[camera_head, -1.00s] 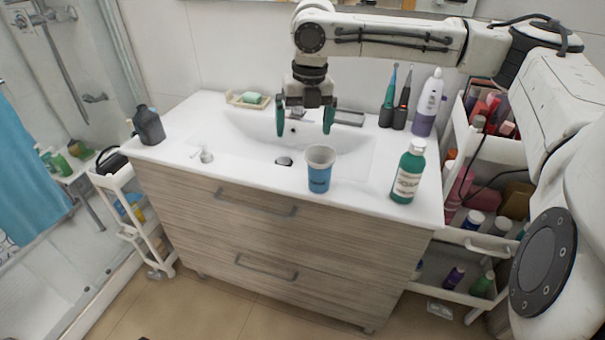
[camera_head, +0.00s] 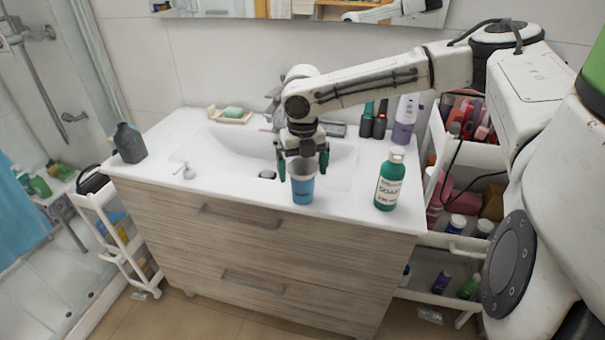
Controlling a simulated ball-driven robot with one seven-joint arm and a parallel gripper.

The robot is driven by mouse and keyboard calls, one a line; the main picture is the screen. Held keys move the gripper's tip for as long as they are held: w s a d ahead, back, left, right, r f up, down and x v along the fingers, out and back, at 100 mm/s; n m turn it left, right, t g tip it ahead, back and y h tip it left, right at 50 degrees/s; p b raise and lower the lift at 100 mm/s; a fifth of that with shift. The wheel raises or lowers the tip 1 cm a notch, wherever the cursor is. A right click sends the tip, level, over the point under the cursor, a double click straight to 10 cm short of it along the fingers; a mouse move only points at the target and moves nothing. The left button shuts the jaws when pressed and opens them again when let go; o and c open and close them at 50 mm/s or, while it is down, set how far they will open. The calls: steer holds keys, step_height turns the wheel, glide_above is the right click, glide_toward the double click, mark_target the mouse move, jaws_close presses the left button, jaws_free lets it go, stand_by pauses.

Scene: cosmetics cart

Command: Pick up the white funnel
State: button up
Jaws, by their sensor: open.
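A small white object that looks like the funnel (camera_head: 186,171) stands on the left part of the white sink top, near its front edge. It is small in the picture, so its exact shape is hard to tell. My gripper (camera_head: 303,168) is open over the front of the basin, well to the right of the funnel. Its two green fingertips show on either side of the rim of a blue and white cup (camera_head: 303,190). I cannot tell whether they touch the cup.
A green soap bottle (camera_head: 389,183) stands right of the cup. A dark grey bottle (camera_head: 130,144) stands at the left end, and a soap dish (camera_head: 230,117) at the back. The counter around the funnel is clear.

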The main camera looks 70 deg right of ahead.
steer(key=shift+f, duration=0.75)
steer(key=shift+c, duration=0.3)
steer(key=c, duration=0.7)
steer(key=shift+r, duration=0.15)
